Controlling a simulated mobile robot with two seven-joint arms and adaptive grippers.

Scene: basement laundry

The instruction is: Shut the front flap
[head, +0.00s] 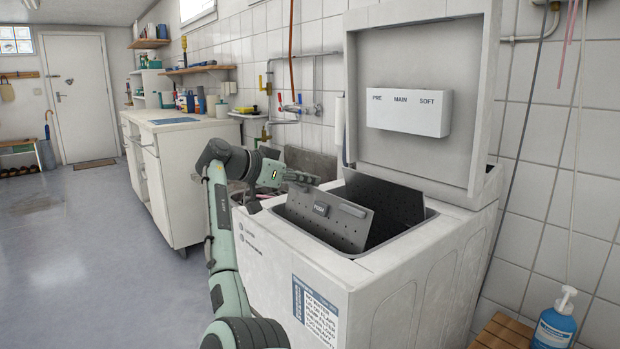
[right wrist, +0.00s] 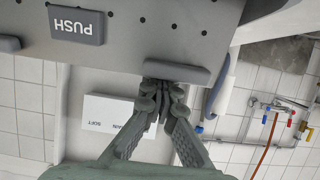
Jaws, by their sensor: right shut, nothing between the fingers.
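The top-loading washing machine (head: 400,270) stands with its lid (head: 420,70) raised. In its opening, the front flap (head: 345,227), a grey perforated panel with a PUSH button (head: 320,209), stands up tilted. The dark rear flap (head: 385,203) stands behind it, also raised. My right gripper (head: 312,180) is shut and empty just above the front flap's upper edge. In the right wrist view, the fingertips (right wrist: 162,95) are close to a raised lip (right wrist: 178,75) on the front flap (right wrist: 130,45); I cannot tell whether they touch. My left gripper is not in view.
A dispenser box (head: 408,112) marked PRE, MAIN, SOFT is on the lid's inside. Taps and pipes (head: 297,108) are on the tiled wall behind. A white cabinet (head: 180,180) stands left; a blue bottle (head: 554,325) stands at lower right. The floor at left is clear.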

